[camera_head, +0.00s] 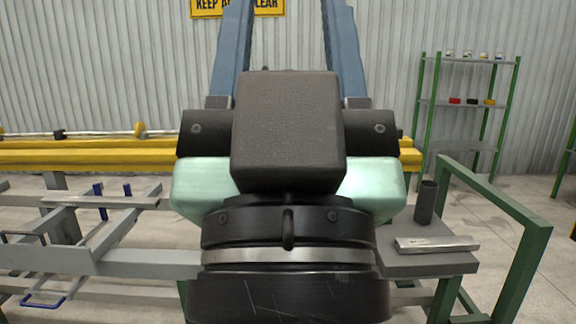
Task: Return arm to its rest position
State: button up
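My arm fills the middle of the view close to the camera, with dark and pale green parts and two blue-grey members running up out of the top edge. My gripper is not to be seen, so I cannot tell whether it is open or shut or holds anything. My arm hides the middle of the runout table (80,262).
A grey side plate (430,263) at right bears a dark upright cylinder (426,203) and a flat metal bar (437,244). A green frame (505,209) stands beside it. A yellow beam (85,158) runs behind. Green shelving (468,104) stands at the back right.

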notch_tip(320, 180, up, 27)
jog(key=p, duration=2.4)
jog(key=shift+p, duration=0.35)
